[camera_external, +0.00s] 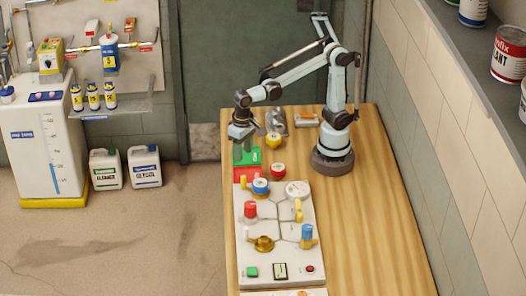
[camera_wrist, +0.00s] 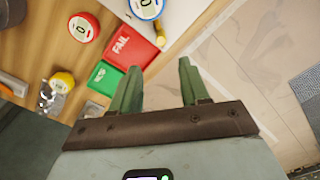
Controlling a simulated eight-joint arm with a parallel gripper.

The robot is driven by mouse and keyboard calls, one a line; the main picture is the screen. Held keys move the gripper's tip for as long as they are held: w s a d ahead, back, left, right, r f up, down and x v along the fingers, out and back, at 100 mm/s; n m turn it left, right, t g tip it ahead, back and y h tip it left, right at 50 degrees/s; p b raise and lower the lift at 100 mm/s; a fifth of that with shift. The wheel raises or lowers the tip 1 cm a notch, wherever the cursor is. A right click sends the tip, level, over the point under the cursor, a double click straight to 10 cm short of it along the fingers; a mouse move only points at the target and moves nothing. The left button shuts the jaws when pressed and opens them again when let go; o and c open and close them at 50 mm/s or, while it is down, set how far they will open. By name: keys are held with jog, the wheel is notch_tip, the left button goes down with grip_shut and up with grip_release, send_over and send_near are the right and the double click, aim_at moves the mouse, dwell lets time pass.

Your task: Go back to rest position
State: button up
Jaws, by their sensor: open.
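My gripper (camera_external: 242,152) hangs pointing down at the left edge of the wooden table, above the green pad (camera_external: 254,154). In the wrist view my gripper (camera_wrist: 158,78) shows two green fingers spread apart with nothing between them. The red pad marked FAIL (camera_wrist: 128,42) lies beside the green pad (camera_wrist: 104,81), both left of the fingers. My arm reaches left from its base on the far part of the table.
A white valve panel (camera_external: 285,216) with valves and gauges covers the near-left table. A red gauge (camera_external: 278,170) and a yellow gauge (camera_external: 273,140) stand near my gripper. The table's right side (camera_external: 370,220) is clear. A wall and shelf (camera_external: 470,55) border the right.

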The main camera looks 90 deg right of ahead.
jog(key=s+d+f+n+t, duration=0.1)
jog(key=s+d+n+t, duration=0.1)
jog(key=d, duration=0.5)
jog(key=s+d+f+n+t, duration=0.1)
jog(key=s+d+n+t, duration=0.1)
jog(key=d+n+t, duration=0.3)
jog(key=d, duration=0.2)
jog(key=shift+d+f+n, duration=0.35)
jog(key=shift+n, duration=0.05)
